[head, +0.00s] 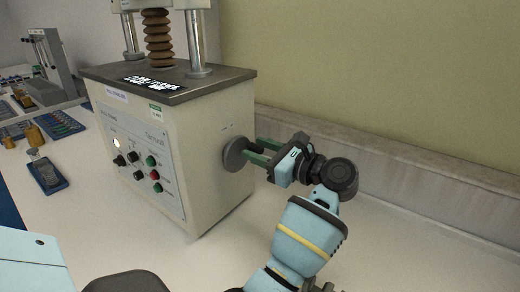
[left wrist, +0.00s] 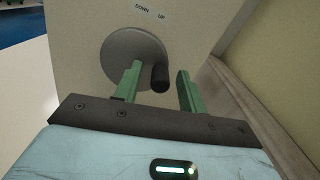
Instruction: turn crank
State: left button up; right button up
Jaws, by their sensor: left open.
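The crank is a round grey disc (head: 235,154) on the right side of the beige tester (head: 228,125). In the left wrist view the disc (left wrist: 118,45) carries a short dark handle (left wrist: 160,78) near its right edge, below the "DOWN" and "UP" labels. My left gripper (head: 256,150) is open beside the crank, its green fingers pointing at the tester. In the left wrist view its fingertips (left wrist: 159,70) stand either side of the handle, with a gap on the right; the left finger overlaps the disc. Contact cannot be told. My right gripper is not in view.
The tester's front panel (head: 145,160) has several knobs and buttons. A wall ledge (head: 400,160) runs close behind my left gripper. Small items, including a blue tray (head: 48,175), lie at the left. The white bench (head: 215,255) is clear in front of the tester.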

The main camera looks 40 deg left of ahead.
pick_arm(q)
grip_shut()
jog(key=shift+m, duration=0.3)
jog(key=shift+f+m, duration=0.45)
jog(key=shift+m, duration=0.75)
jog(key=shift+f+m+p, duration=0.3)
jog(key=shift+m, duration=0.7)
jog(key=shift+f+m+p, duration=0.25)
jog(key=shift+m, duration=0.75)
grip_release()
